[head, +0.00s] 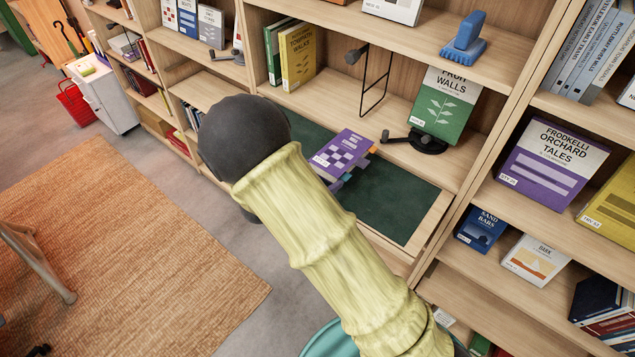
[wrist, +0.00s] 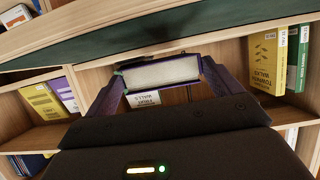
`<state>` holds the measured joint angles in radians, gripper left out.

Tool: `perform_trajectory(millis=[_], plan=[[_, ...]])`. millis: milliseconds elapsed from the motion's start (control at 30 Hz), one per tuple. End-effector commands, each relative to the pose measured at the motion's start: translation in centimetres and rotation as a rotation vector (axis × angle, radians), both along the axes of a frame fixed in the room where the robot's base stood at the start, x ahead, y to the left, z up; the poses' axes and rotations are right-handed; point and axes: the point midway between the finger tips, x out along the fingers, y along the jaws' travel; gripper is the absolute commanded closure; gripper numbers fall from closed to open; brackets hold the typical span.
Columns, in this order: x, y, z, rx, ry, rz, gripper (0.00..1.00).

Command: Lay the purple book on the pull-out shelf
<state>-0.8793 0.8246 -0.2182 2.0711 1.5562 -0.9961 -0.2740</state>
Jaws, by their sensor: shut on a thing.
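The purple book (head: 342,154) is over the green-topped pull-out shelf (head: 385,212) in the head view, cover up. In the wrist view, the book (wrist: 162,73) shows its pale page edge between the two dark purple fingers of my gripper (wrist: 163,80). My gripper is shut on it. The green surface of the shelf (wrist: 120,40) runs across the top of the wrist view. I cannot tell whether the book touches it. My arm hides the shelf's near left part and most of my gripper in the head view.
Behind the pull-out shelf stand a green book (head: 446,108) on a black stand, a wire bookend (head: 376,85) and a yellow book (head: 299,57). A bookcase with a large purple-and-white book (head: 548,165) is at right. Bare green surface lies right of the held book.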

Motion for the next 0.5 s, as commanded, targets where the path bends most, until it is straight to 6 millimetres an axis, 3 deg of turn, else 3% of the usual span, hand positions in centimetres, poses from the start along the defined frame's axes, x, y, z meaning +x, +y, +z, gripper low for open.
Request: perform_trajectory(millis=[300,500], plan=[[0.1,0.0,-0.1,-0.002,-0.002,0.000,0.45],[0.0,0.1,-2.1,-0.005,0.000,0.003,0.45]])
